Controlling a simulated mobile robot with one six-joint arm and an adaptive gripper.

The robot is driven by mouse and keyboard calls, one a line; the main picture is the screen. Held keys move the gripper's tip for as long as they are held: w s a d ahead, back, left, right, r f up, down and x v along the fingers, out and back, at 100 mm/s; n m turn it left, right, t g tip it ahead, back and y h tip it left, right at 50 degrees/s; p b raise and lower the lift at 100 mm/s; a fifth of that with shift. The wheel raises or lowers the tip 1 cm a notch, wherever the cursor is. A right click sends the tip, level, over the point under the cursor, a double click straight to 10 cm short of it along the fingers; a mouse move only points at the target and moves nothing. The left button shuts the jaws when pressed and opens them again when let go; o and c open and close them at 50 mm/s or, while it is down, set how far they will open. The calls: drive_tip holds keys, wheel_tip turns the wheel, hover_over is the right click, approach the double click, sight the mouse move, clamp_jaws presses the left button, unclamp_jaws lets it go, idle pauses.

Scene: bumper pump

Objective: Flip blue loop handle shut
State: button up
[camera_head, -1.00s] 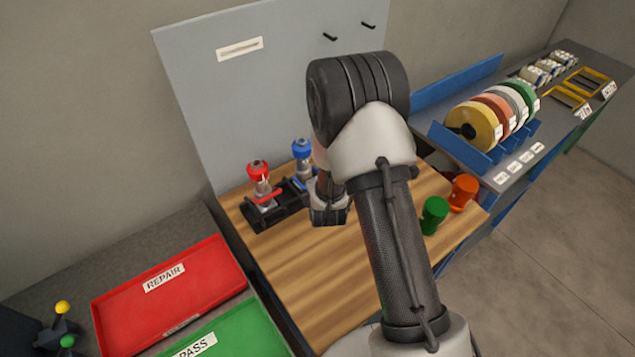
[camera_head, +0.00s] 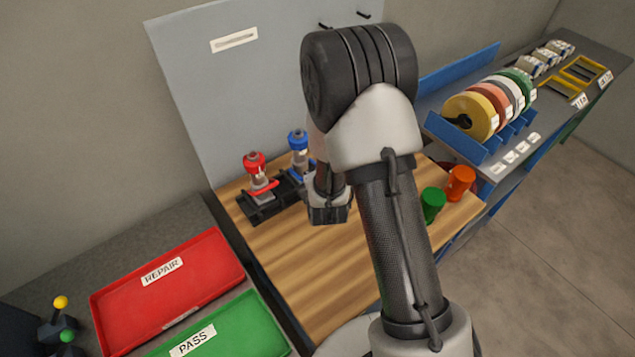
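A blue-topped fitting (camera_head: 299,142) stands upright in a black rack (camera_head: 262,212) on the wooden bench. The handle's shape and angle are mostly hidden. My gripper (camera_head: 329,214) points down just right of and in front of this fitting, over the rack's right end. Its fingertips are too small and shadowed to tell open from shut, and I cannot tell whether it touches the handle.
A red-topped fitting (camera_head: 256,170) with a red lever stands left in the rack. Green (camera_head: 432,205) and orange (camera_head: 460,183) cups stand on the bench's right. Red REPAIR (camera_head: 205,262) and green PASS (camera_head: 248,318) trays lie at left. The bench front (camera_head: 320,275) is clear.

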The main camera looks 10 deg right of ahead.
drive_tip(key=v, duration=0.8)
drive_tip(key=shift+o, duration=0.4)
drive_tip(key=shift+w, duration=0.1)
